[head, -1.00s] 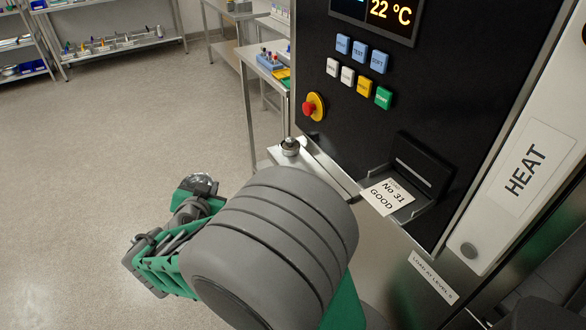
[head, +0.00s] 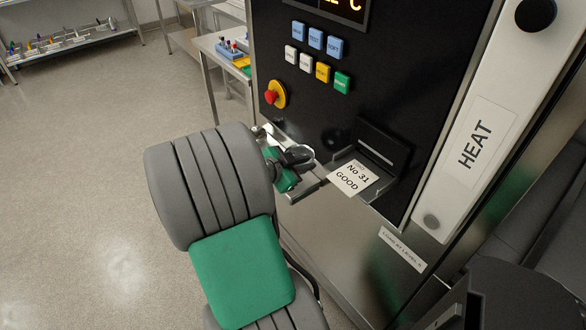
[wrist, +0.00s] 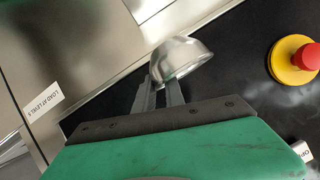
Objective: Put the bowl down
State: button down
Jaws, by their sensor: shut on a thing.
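The small shiny metal bowl (wrist: 182,58) shows in the wrist view, tilted, at the fingertips of my gripper (wrist: 162,88). The two fingers are shut on its rim.
A red emergency button on a yellow base (head: 275,95) sits close by on the panel; it also shows in the wrist view (wrist: 305,57). A steel table (head: 222,60) stands behind. Open floor lies left.

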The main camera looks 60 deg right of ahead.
jog(key=w+d+f, duration=0.1)
jog(key=f, duration=0.1)
jog(key=w+d+f, duration=0.1)
jog(key=d+f, duration=0.1)
jog(key=w+d+f, duration=0.1)
jog(key=w+f, duration=0.1)
jog(key=shift+w+d, duration=0.1)
jog(key=shift+d, duration=0.05)
jog(key=f, duration=0.3)
jog(key=shift+w+d+f+p, duration=0.2)
jog(key=shift+f+p, duration=0.15)
jog(key=c, duration=1.4)
grip_release()
jog(key=shift+o, duration=0.2)
